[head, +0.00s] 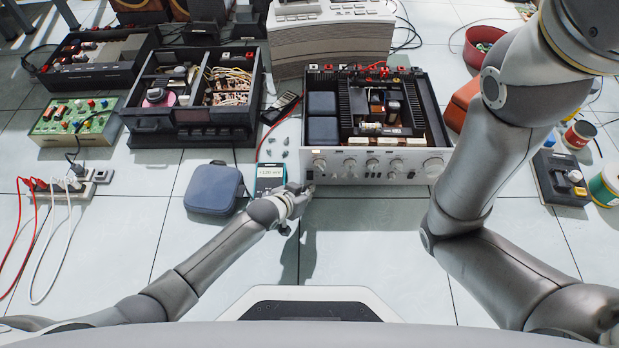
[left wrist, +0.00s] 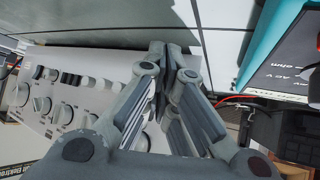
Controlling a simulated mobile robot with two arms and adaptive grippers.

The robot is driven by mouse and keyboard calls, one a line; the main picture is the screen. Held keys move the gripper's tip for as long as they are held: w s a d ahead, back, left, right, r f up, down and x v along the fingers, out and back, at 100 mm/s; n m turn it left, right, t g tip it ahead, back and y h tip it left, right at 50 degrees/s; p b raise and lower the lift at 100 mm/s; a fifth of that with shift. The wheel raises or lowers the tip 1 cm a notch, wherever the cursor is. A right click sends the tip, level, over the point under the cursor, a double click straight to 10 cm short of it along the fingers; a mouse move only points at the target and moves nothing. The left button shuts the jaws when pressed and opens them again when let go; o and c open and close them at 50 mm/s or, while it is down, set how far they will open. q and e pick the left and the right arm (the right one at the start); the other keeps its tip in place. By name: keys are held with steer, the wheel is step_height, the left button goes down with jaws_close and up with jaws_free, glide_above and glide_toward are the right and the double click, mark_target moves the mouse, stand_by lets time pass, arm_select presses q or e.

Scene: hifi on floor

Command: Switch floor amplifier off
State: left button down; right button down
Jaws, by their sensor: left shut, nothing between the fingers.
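The floor amplifier (head: 377,167) stands right of centre in the head view, its top open and its silver front panel facing me with a row of knobs. Its panel also shows in the left wrist view (left wrist: 60,110), with knobs and small switches. My left gripper (head: 303,189) is at the lower left corner of that panel. In the left wrist view the left gripper (left wrist: 172,48) has its fingers together with nothing between them, close to the panel's end. I cannot tell whether the tips touch it. The power switch's position cannot be made out. My right gripper is out of view.
A teal multimeter (head: 270,178) lies just left of my left gripper, and a blue case (head: 213,189) lies further left. Other opened units (head: 195,95) stand behind. A power strip (head: 70,187) with cables is at far left. The floor in front is clear.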

arm_select(q)
steer(key=shift+w, duration=0.15)
steer(key=shift+w, duration=0.3)
steer(key=shift+w, duration=0.25)
stand_by(0.6)
stand_by(0.4)
